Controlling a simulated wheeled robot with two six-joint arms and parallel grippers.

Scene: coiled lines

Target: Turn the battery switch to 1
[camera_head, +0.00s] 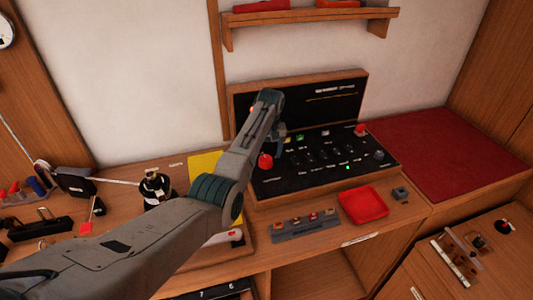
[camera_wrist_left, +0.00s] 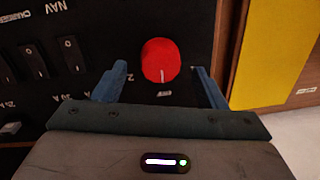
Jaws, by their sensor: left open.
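The battery switch, a red round knob with a white pointer line (camera_wrist_left: 160,60), sits on the black panel near its edge. It also shows in the head view (camera_head: 265,161) at the panel's left side. In the wrist view the line points toward the bottom of the picture, at a small label too blurred to read. My left gripper (camera_head: 276,138) is open. In the wrist view its blue fingers (camera_wrist_left: 160,80) stand on either side of the knob, with gaps, and do not grip it. My right gripper is not in view.
The black panel (camera_head: 325,180) in a wooden frame carries rocker switches (camera_wrist_left: 70,55) and a second red knob (camera_head: 361,130). A yellow sheet (camera_head: 203,163) is beside it. A red tray (camera_head: 363,204) and a grey block rack (camera_head: 305,226) lie in front. A red mat (camera_head: 440,150) lies right.

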